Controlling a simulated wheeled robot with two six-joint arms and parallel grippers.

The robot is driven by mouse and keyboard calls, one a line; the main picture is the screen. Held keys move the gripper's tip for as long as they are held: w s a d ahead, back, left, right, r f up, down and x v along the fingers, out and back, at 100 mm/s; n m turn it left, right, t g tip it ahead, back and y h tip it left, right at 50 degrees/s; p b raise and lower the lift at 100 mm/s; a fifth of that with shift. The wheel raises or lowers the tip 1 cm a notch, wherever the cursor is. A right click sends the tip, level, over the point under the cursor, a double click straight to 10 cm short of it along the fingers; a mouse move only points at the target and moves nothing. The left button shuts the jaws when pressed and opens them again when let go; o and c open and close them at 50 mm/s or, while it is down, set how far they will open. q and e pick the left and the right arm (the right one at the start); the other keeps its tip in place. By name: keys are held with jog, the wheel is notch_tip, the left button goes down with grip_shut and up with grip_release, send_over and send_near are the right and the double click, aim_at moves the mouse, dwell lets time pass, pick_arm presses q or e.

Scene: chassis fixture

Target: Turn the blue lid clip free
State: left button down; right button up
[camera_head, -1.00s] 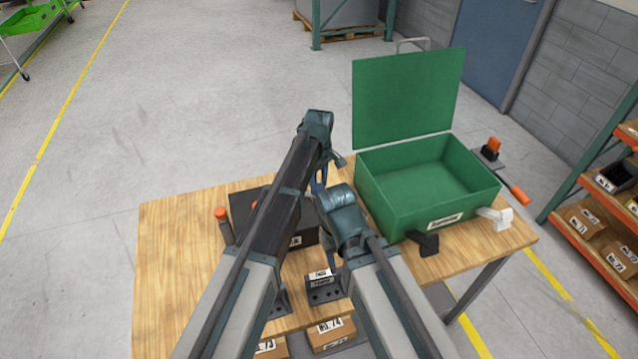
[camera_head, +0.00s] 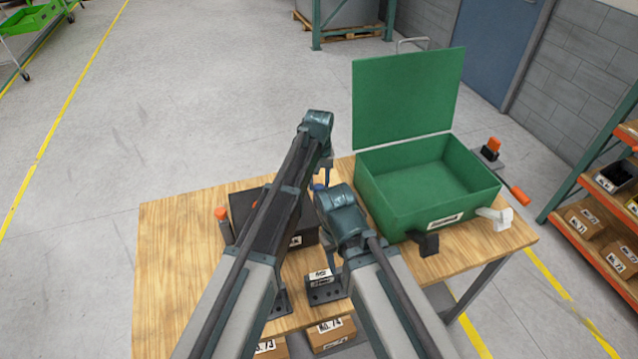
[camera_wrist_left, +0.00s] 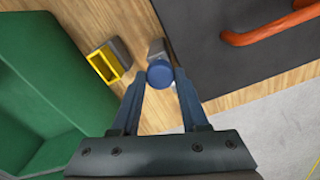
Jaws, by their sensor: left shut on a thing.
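The blue lid clip (camera_wrist_left: 160,74) shows as a round blue end between my left gripper's fingertips in the left wrist view. My left gripper (camera_wrist_left: 160,88) is shut on it, one blue finger on each side. In the head view my left gripper (camera_head: 319,184) is mostly hidden behind my arms, left of the green box (camera_head: 440,209), with only a little blue showing. The box's green lid (camera_head: 408,98) stands open. My right arm ends just in front of my left gripper; its fingers are too hidden to read.
A yellow, open-ended piece (camera_wrist_left: 104,65) sits beside the clip. A dark case (camera_wrist_left: 235,62) with an orange handle (camera_wrist_left: 270,32) lies close on the other side. A black clip (camera_head: 427,243) and a white clip (camera_head: 496,217) project from the box front. The wooden table's left part (camera_head: 175,250) is clear.

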aim_at(319, 187)
pick_arm(q)
jog(key=shift+m, duration=1.2)
jog(key=shift+c, duration=2.1)
grip_release()
jog(key=shift+r, duration=0.1)
notch_tip(319, 187, up, 14)
jog(key=p, duration=1.4)
jog(key=shift+f, duration=0.2)
